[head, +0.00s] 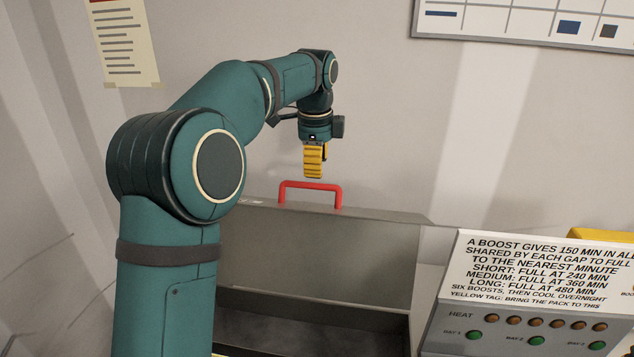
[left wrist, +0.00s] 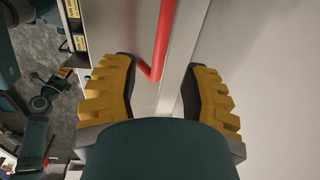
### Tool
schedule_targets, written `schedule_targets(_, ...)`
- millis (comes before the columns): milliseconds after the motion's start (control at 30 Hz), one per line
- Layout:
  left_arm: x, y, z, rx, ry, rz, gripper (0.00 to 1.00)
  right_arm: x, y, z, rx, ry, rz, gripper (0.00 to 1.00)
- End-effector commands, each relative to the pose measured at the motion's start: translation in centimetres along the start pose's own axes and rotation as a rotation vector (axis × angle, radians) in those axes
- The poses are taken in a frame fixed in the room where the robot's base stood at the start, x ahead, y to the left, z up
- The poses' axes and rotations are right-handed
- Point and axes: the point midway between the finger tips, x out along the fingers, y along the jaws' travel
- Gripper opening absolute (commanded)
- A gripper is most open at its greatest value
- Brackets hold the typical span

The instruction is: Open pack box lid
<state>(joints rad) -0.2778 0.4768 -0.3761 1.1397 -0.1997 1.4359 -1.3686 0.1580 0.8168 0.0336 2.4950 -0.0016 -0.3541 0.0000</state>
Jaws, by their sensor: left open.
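The pack box is a grey metal box whose lid (head: 330,245) stands raised, roughly upright, behind the dark open interior (head: 300,330). A red handle (head: 310,184) sits on the lid's top edge. My left gripper (head: 314,176), with yellow ribbed fingers, points down just above the handle. In the left wrist view the fingers of my left gripper (left wrist: 165,88) are apart, with the red handle (left wrist: 160,45) and the lid's edge (left wrist: 178,60) seen between them. Nothing is held. My left arm hides the box's left side. My right gripper is not in view.
A sign panel (head: 540,270) with heat lamps and green day buttons stands to the right of the box. A yellow object (head: 605,235) shows behind it. A wall lies close behind the lid, with a paper notice (head: 122,40) and a chart (head: 530,18).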

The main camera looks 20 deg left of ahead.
Motion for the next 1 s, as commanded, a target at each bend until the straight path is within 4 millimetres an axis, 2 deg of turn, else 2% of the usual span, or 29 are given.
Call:
schedule_targets(100,2.2,0.1,0.0,0.000,-0.001,0.003,0.46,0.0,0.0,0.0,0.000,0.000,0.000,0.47)
schedule_targets(300,4.6,0.0,0.0,0.000,-0.001,0.001,0.46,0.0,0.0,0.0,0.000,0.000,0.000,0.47)
schedule_targets(500,5.4,0.0,0.0,0.000,0.000,-0.001,0.46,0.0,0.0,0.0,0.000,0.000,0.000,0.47)
schedule_targets(733,5.4,0.0,0.0,0.000,0.000,-0.001,0.46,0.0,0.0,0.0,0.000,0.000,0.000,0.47)
schedule_targets(767,5.4,0.0,0.0,0.000,0.000,-0.001,0.41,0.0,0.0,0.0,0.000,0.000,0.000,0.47)
schedule_targets(800,5.4,0.0,0.0,0.000,0.000,-0.001,0.27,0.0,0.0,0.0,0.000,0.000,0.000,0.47)
schedule_targets(867,5.4,0.0,0.0,0.000,0.000,-0.001,0.06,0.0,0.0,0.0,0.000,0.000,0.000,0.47)
schedule_targets(900,5.4,0.0,0.0,0.000,0.000,-0.001,0.00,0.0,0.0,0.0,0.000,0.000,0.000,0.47)
schedule_targets(1000,5.4,0.0,0.0,0.000,0.000,-0.001,0.00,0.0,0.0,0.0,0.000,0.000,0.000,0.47)
